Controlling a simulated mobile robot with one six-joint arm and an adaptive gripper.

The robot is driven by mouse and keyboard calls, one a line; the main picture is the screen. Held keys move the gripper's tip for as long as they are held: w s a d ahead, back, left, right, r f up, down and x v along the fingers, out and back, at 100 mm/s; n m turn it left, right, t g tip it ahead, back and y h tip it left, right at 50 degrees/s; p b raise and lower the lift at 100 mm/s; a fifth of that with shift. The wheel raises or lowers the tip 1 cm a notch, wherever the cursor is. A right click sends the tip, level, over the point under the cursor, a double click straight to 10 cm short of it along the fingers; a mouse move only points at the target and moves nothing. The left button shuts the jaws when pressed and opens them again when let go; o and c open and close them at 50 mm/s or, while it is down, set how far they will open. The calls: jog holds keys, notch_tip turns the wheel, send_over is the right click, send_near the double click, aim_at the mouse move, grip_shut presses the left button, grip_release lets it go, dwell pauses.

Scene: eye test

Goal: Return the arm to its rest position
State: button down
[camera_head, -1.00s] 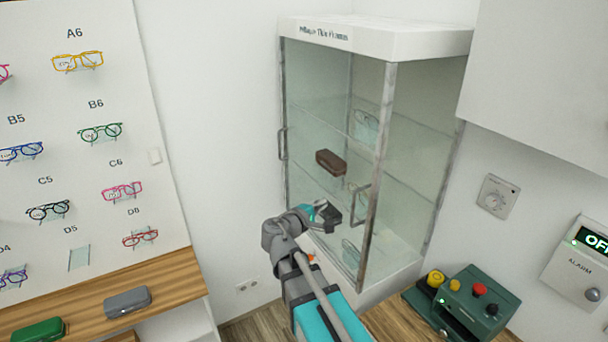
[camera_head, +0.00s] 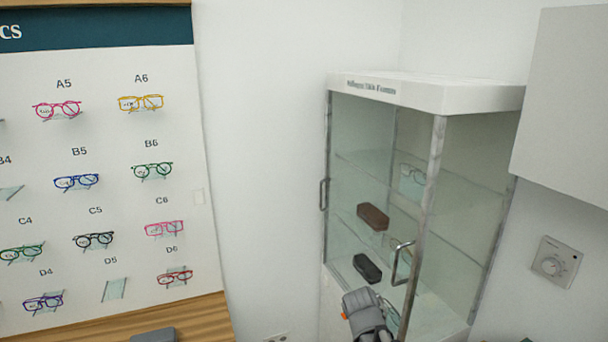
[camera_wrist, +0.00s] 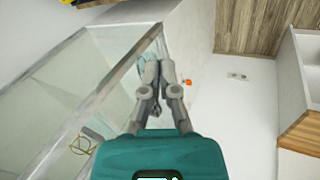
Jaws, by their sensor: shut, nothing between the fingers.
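My gripper (camera_wrist: 159,72) shows in the wrist view with its two grey fingers together and nothing between them. It is outside the glass cabinet (camera_wrist: 60,85), whose panes and metal frame lie to the left of and behind the fingers. In the head view a grey part of my arm (camera_head: 366,314) shows at the bottom edge, in front of the cabinet's lower part (camera_head: 437,160). The fingers cannot be made out there.
The cabinet holds a brown case (camera_head: 373,216), a dark case (camera_head: 367,268) and glasses (camera_head: 413,173). A door handle (camera_head: 402,263) sticks out near my arm. A board of glasses (camera_head: 130,210) stands left above a wooden counter (camera_head: 195,315). A thermostat (camera_head: 555,262) is on the right wall.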

jog(key=s+a+f+m+g+y+b, duration=0.1)
jog(key=s+a+f+m+g+y, duration=0.1)
jog(key=s+y, duration=0.3)
jog(key=shift+a+f, duration=0.6)
jog(key=shift+a, duration=0.15)
dwell(1.7)
